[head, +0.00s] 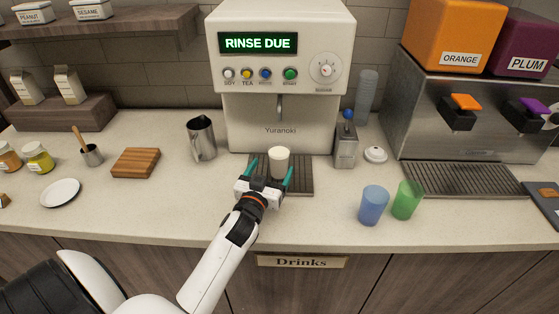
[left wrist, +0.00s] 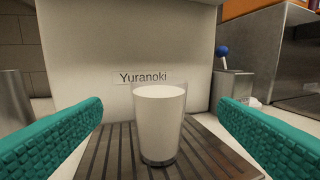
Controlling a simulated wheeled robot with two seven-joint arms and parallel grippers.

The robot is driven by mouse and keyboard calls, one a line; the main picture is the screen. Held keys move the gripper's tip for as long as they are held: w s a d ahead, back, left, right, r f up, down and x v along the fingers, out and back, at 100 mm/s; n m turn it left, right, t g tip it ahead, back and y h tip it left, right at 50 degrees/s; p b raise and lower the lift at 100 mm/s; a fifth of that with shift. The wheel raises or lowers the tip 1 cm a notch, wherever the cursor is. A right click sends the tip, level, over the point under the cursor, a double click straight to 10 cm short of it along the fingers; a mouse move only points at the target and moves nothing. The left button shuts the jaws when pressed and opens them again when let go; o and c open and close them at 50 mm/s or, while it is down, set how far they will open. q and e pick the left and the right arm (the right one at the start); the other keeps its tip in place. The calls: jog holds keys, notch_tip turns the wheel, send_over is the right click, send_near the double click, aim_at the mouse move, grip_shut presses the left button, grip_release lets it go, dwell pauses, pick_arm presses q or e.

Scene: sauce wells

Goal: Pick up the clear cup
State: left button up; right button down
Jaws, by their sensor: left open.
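The clear cup (head: 279,162) stands upright on the slatted drip tray (head: 298,185) under the spout of the white Yuranoki machine (head: 280,75). In the left wrist view the cup (left wrist: 159,125) is see-through glass, filled nearly to the rim with a whitish liquid. My left gripper (head: 269,177) is open, its teal fingers at either side of the cup. In the left wrist view both fingers are apart from the cup, with gaps at left and right. The right gripper does not show.
A steel pitcher (head: 201,138) stands left of the machine. A steel holder with a blue-knobbed tool (head: 346,145) and a white lid (head: 375,154) are to its right. A blue cup (head: 373,205) and green cup (head: 406,200) stand at the front right.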

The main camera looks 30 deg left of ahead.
aim_at(282, 147)
pick_arm(q)
jog(key=shift+x, duration=0.8)
jog(key=shift+w+a+f, duration=0.1)
jog(key=shift+w, duration=0.25)
jog(key=x, duration=0.1)
jog(key=p+x, duration=0.1)
jog(key=x, duration=0.1)
jog(key=p+x, duration=0.1)
jog(key=x, duration=0.1)
jog(key=shift+s+r, duration=0.1)
jog(key=shift+r, duration=0.25)
jog(key=shift+w+a+f, duration=0.1)
jog(key=shift+w+f, duration=0.05)
jog(key=shift+w, duration=0.1)
jog(key=shift+s, duration=0.1)
jog(key=shift+c, duration=0.6)
jog(key=c, duration=1.1)
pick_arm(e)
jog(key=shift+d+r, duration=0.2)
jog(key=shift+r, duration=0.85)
